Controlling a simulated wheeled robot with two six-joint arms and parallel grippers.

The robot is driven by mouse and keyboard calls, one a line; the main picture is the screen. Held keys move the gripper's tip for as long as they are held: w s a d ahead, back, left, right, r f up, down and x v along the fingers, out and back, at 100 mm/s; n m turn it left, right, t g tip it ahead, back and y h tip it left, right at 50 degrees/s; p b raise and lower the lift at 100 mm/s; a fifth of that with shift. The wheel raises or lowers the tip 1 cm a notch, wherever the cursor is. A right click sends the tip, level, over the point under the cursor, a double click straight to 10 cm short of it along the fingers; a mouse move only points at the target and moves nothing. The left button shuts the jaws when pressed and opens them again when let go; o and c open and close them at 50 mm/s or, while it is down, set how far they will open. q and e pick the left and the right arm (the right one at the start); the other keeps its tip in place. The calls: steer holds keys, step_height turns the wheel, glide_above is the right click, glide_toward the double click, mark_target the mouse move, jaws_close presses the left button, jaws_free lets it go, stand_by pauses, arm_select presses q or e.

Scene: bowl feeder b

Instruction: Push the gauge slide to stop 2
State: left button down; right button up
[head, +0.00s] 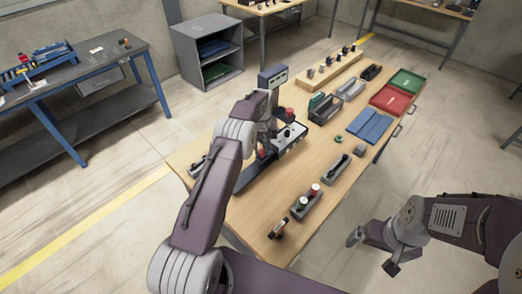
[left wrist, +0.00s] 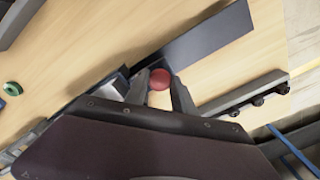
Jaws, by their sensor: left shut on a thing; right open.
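A red round knob (left wrist: 160,79), which I take to be the handle of the gauge slide, stands between the fingertips of my left gripper (left wrist: 160,88) in the left wrist view. The gripper is shut on it. A flat dark plate (left wrist: 200,43) lies just beyond the knob. In the head view the left gripper (head: 266,143) is over the dark gauge rail (head: 252,176) on the table. Its arm hides part of the rail. Stop numbers cannot be read. My right gripper (head: 372,253) is open and empty, right of the table and away from the rail.
A grey bar (left wrist: 225,101) with several black knobs runs beside the plate. Bare wood lies around the front tray.

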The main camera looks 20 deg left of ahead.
arm_select(q)
steer(key=c, duration=1.1)
jaws_free()
steer(key=shift+w, duration=0.1)
steer(key=shift+o, duration=0.2)
steer(key=shift+r+b, duration=0.3)
steer(key=shift+r, duration=0.1)
step_height(320, 180, up, 8)
steer(key=shift+b, duration=0.3)
